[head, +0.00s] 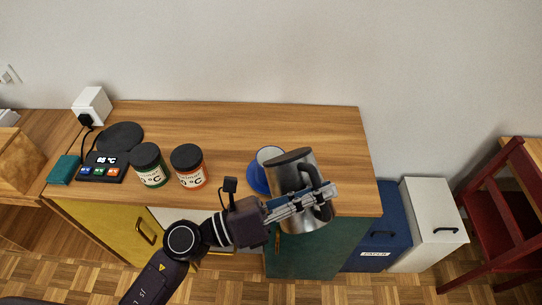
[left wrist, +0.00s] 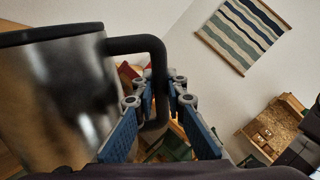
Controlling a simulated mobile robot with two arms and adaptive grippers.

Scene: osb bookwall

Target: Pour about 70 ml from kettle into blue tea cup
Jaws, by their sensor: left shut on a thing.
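The kettle (head: 290,176) is brushed metal with a black lid and black handle. In the head view it is held over the front right part of the wooden counter, slightly tilted. My left gripper (head: 325,194) is shut on its handle; in the left wrist view the blue finger pads sit on both sides of the kettle handle (left wrist: 155,75). No liquid stream shows. My right gripper is not in view.
Two dark-lidded jars (head: 188,167) (head: 149,165) stand left of the cup. The counter's back right is clear.

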